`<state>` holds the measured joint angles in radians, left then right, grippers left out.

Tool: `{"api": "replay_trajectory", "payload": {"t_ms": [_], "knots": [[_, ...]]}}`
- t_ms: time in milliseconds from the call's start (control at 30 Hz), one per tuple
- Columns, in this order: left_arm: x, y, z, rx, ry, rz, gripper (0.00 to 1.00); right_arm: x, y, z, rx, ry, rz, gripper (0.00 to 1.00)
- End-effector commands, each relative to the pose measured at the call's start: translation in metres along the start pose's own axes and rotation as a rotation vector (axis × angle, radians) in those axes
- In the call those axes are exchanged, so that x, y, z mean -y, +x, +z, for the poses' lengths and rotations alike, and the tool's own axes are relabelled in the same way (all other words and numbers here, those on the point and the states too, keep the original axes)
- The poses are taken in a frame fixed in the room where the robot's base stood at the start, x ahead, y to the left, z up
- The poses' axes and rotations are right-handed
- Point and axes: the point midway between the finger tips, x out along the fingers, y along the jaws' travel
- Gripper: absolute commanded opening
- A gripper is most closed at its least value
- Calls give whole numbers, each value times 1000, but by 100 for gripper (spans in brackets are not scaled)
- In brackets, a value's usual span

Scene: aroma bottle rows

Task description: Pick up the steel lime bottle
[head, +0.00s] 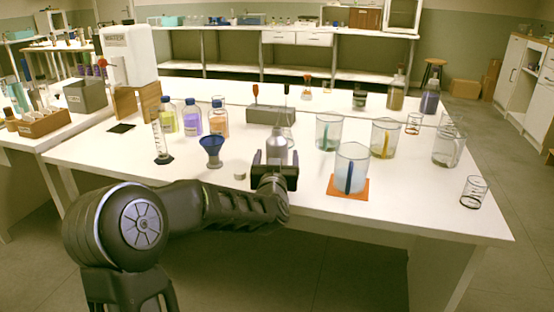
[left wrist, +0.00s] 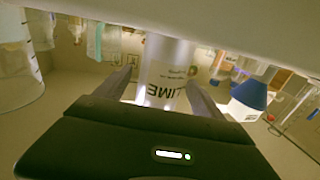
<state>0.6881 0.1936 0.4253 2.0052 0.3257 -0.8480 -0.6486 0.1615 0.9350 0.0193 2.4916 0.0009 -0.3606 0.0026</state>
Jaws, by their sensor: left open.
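The steel lime bottle (head: 277,146) stands upright on the white table near the front middle. In the left wrist view the grey-silver bottle (left wrist: 168,72) shows its LIME label, and that picture is turned over. My left gripper (head: 275,162) is at the bottle with its jaws open. Its fingers stand on either side of the bottle; in the left wrist view (left wrist: 164,92) gaps show between the fingers and the bottle. The fingers hide the bottle's lower part in the head view. My right gripper is out of view.
A blue funnel (head: 211,147) and a small grey cap (head: 239,174) stand left of the bottle. A beaker (head: 350,168) on an orange mat (head: 347,193) stands to the right, with more beakers behind. A grey rack (head: 262,115) is just behind.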

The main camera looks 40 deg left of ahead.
Motion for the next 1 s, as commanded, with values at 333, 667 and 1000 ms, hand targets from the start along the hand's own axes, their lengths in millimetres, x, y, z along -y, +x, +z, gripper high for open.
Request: {"api": "replay_trajectory", "payload": {"t_ms": [333, 667, 1000], "knots": [[0, 6, 0, 0, 0, 1, 79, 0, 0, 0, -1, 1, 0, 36], [0, 6, 0, 0, 0, 0, 79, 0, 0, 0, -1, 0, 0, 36], [0, 6, 0, 0, 0, 0, 51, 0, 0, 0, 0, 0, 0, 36]]}}
